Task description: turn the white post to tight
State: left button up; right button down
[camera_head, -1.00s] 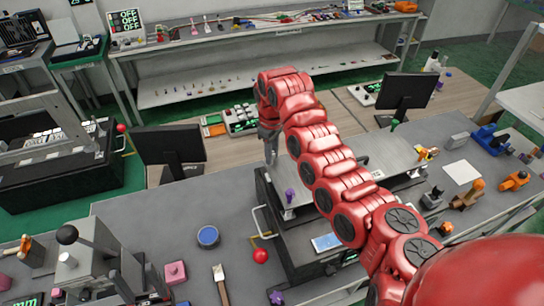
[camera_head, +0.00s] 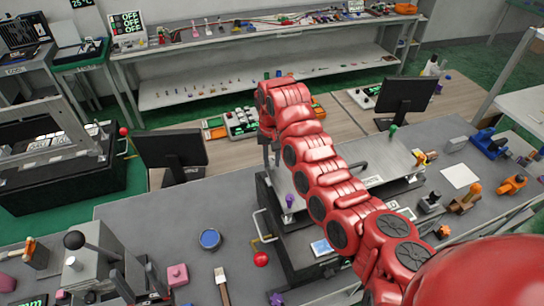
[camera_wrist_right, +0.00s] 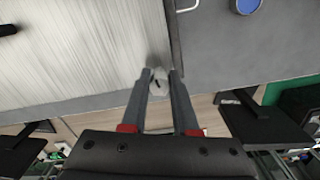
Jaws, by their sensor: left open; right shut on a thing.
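The grey metal plate (camera_head: 350,165) stands on a dark base on the bench. A small whitish post (camera_wrist_right: 158,89) shows between my right fingers at the plate's edge in the right wrist view. My right gripper (camera_wrist_right: 160,74) is shut on it. In the head view my right gripper (camera_head: 270,150) points down at the plate's far left corner. There my own red arm and gripper hide the post, so its turn angle cannot be told. My left gripper is in neither view.
A purple post (camera_head: 289,202), a green post (camera_head: 392,132) and an orange post (camera_head: 421,158) stand at the plate's other corners. Dark monitors (camera_head: 172,147) (camera_head: 408,95) stand behind on both sides. A red ball handle (camera_head: 260,259) sits in front.

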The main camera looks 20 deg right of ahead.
jog(key=shift+r+m+p, duration=0.1)
jog(key=shift+m+p, duration=0.35)
jog(key=shift+m, duration=0.75)
jog(key=c, duration=0.7)
grip_release()
notch_tip(320, 180, up, 17)
jog(key=shift+r+b, duration=0.15)
jog(key=shift+b, duration=0.5)
